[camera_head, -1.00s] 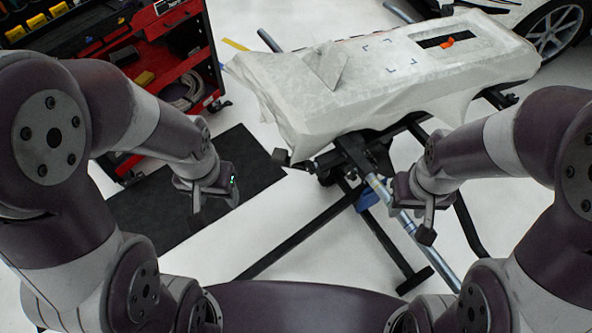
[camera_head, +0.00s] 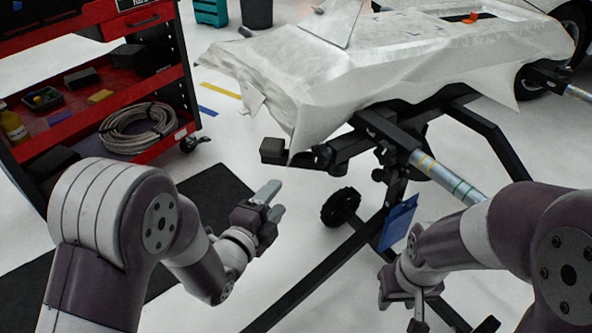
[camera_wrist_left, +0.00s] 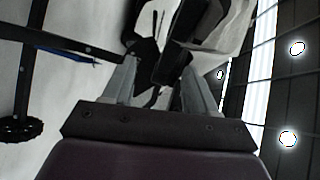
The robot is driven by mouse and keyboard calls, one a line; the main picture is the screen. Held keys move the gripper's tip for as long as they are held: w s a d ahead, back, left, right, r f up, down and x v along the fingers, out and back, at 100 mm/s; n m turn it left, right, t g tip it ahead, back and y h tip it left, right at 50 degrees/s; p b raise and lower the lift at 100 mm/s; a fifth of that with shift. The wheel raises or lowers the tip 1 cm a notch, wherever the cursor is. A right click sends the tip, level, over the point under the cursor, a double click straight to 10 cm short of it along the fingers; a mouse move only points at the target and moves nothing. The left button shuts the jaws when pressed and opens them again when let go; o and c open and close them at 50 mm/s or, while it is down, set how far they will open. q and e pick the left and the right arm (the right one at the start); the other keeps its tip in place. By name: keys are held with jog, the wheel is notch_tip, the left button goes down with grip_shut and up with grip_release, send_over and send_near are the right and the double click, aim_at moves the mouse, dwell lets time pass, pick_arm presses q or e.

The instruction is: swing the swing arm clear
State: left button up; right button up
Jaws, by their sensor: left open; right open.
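The stand carries a black arm (camera_head: 335,150) that looks to be the swing arm. It sticks out to the left below the wrapped panel (camera_head: 400,70) and ends in a block-shaped pad (camera_head: 273,150). My left gripper (camera_head: 272,202) is open and empty, just below and in front of that pad, apart from it in the head view. In the left wrist view a black part of the stand (camera_wrist_left: 172,55) shows beyond and between the open fingers; contact cannot be told. My right gripper (camera_head: 402,310) is open, low in front of the stand, its fingers partly hidden.
A silver tube with coloured bands (camera_head: 445,178) slopes down toward my right forearm. A blue cloth or tag (camera_head: 398,222) hangs from the stand. Black legs with a wheel (camera_head: 341,206) spread across the floor. A red tool cart (camera_head: 95,110) stands at the left.

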aim_at(298, 164)
pick_arm(q)
jog(key=shift+m+t, duration=0.5)
jog(key=shift+m, duration=0.3)
jog(key=b+x, duration=0.1)
jog(key=x, duration=0.3)
jog(key=r+b+x, duration=0.1)
jog(key=b+x, duration=0.1)
jog(key=x, duration=0.2)
jog(key=b+x, duration=0.1)
jog(key=x, duration=0.3)
jog(key=shift+w+d+r+b, duration=0.1)
jog(key=shift+d+r+b, duration=0.2)
jog(key=shift+r+b, duration=0.1)
jog(key=shift+w+d, duration=0.1)
jog(key=shift+w, duration=0.1)
grip_shut()
